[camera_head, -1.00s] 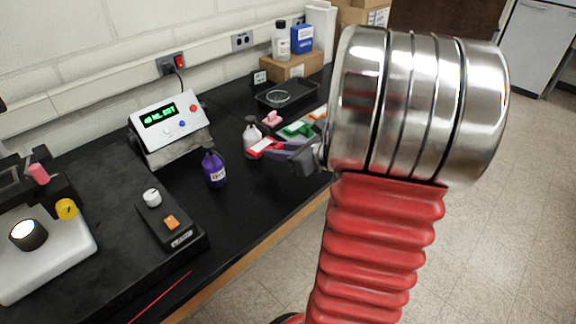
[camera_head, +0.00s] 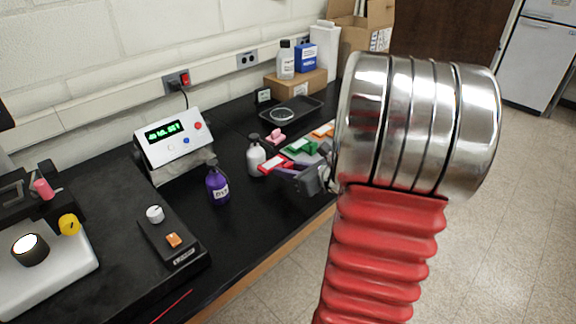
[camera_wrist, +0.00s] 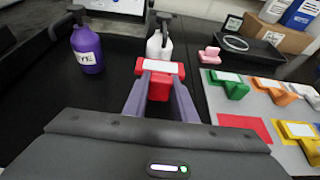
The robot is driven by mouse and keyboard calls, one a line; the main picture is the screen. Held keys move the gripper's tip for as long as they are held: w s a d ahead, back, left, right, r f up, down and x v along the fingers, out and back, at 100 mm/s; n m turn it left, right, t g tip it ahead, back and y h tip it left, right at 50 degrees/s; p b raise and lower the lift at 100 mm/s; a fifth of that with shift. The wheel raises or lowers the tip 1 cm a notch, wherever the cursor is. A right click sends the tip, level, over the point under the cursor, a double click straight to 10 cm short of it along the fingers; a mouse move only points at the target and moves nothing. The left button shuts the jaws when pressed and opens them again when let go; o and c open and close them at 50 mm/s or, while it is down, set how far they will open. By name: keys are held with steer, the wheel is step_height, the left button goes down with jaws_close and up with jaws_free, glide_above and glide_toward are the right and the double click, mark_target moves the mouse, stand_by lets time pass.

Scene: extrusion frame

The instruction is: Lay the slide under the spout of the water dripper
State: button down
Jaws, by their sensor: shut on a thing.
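My gripper (camera_wrist: 160,95), with purple fingers, is shut on a red holder (camera_wrist: 158,88) that bears the white slide (camera_wrist: 160,67). The slide also shows in the head view (camera_head: 276,163), held above the black bench. A white bottle (camera_wrist: 160,42) with a dark top stands just beyond the slide in the wrist view, and also shows in the head view (camera_head: 256,158); it looks like the water dripper, but I cannot read a label. The slide is in front of its base, and I cannot tell whether they touch. A purple bottle (camera_wrist: 87,50), labelled DYE, stands to the left.
A pale mat (camera_wrist: 262,103) on the right carries green (camera_wrist: 228,84), orange (camera_wrist: 275,90) and yellow (camera_wrist: 300,136) holders and a bare red patch (camera_wrist: 245,127). A pink piece (camera_wrist: 209,54) and black tray (camera_wrist: 255,50) lie behind. Bench between the bottles is clear.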

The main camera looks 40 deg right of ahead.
mark_target(288, 191)
steer(key=shift+f, duration=2.45)
steer(key=shift+f, duration=0.5)
steer(key=c, duration=1.4)
jaws_free()
steer(key=v, duration=1.3)
steer(key=shift+s+d+r, duration=0.1)
steer(key=shift+s, duration=0.25)
